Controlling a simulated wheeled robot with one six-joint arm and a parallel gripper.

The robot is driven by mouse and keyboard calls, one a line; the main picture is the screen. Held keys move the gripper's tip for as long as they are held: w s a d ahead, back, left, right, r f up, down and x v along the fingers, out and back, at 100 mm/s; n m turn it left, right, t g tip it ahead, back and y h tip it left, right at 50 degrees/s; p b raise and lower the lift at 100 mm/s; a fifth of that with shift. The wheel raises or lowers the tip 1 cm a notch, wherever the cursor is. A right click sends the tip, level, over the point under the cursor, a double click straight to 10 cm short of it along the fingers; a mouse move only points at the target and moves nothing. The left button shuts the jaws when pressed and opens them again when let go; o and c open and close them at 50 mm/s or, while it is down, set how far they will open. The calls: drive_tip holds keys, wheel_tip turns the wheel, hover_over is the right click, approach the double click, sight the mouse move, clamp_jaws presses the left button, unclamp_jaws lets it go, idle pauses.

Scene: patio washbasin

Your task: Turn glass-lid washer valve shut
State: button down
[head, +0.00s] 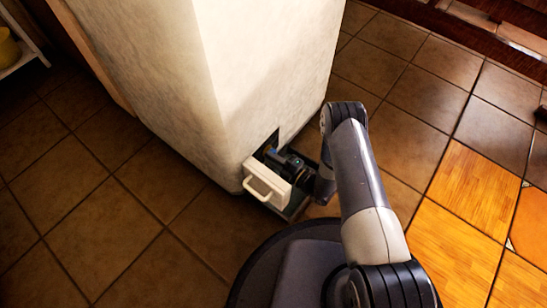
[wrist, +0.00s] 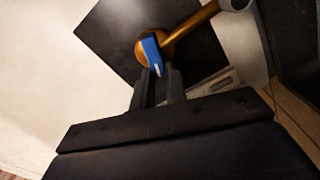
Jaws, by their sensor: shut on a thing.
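The valve shows in the wrist view as a brass-coloured pipe with a rounded body (wrist: 192,30) and a short blue lever (wrist: 152,52). My gripper (wrist: 159,74) is shut on the blue lever, whose lower end lies between the two dark fingertips. In the head view my gripper (head: 284,162) reaches into a small opening low in a pale pillar, behind a white front with a handle (head: 265,187). The valve is hidden there by my gripper and the white front. I cannot make out a glass lid clearly.
The pale pillar (head: 240,70) rises close beside my arm. A dark square panel (wrist: 110,35) lies behind the valve in the wrist view. Brown floor tiles (head: 130,235) are clear at the left. A shelf with a yellow object (head: 8,48) stands at the far left.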

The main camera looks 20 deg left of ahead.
drive_tip(key=shift+s+f+n, duration=0.1)
drive_tip(key=shift+f+n, duration=0.1)
drive_tip(key=shift+n, duration=0.8)
drive_tip(key=shift+f+n, duration=0.2)
drive_tip(key=shift+n, duration=0.8)
drive_tip(key=c, duration=1.4)
unclamp_jaws()
drive_tip(key=shift+c, duration=0.2)
drive_tip(key=p+v, duration=0.2)
drive_tip(key=v, duration=0.5)
drive_tip(key=shift+d+p, duration=0.25)
drive_tip(key=shift+p, duration=0.1)
